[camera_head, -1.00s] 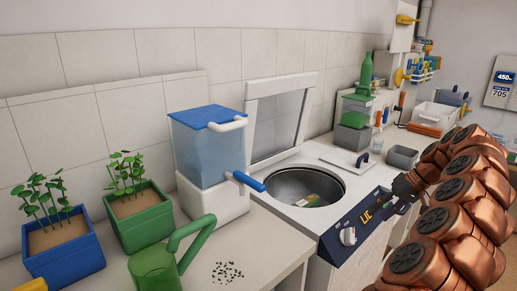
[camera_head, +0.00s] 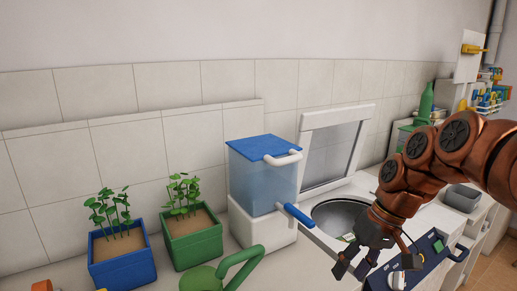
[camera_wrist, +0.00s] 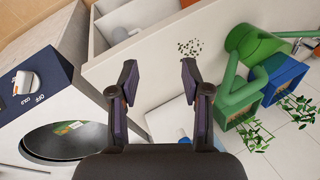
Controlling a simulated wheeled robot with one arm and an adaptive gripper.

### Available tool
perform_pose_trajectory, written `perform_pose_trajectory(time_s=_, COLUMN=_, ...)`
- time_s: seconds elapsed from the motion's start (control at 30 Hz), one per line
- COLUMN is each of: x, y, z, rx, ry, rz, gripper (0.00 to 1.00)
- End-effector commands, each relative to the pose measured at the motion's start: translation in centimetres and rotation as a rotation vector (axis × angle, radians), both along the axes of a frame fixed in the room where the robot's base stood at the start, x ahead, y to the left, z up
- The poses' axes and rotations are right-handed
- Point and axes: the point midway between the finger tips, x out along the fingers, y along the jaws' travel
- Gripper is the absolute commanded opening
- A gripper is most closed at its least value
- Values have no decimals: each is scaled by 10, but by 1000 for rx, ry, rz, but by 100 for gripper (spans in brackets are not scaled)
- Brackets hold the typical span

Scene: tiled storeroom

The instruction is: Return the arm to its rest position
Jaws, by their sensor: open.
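My gripper (camera_head: 352,268) is in the lower right of the head view, at the end of my copper-coloured arm, in front of the round basin (camera_head: 338,212) of the washer-like unit. In the wrist view my gripper (camera_wrist: 160,80) has its two dark fingers spread wide with nothing between them. Beyond the fingers there is a pale counter edge and dark specks (camera_wrist: 190,48) on the counter. The arm hides part of the basin and of its control panel.
A blue-lidded water dispenser (camera_head: 262,185) stands left of the basin. A green planter (camera_head: 192,240), a blue planter (camera_head: 122,258) and a green watering can (camera_head: 205,278) stand further left. The raised lid (camera_head: 332,150) is behind the basin. A grey bin (camera_head: 462,197) is at the right.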

Motion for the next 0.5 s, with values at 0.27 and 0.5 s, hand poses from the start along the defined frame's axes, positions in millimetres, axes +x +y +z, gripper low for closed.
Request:
perform_pose_trajectory(time_s=0.27, x=-85, y=28, z=-11, rx=-143, ry=63, rz=-8, gripper=48)
perform_pose_trajectory(time_s=0.5, x=-159, y=26, z=-36, rx=-267, ry=118, rz=-74, gripper=48)
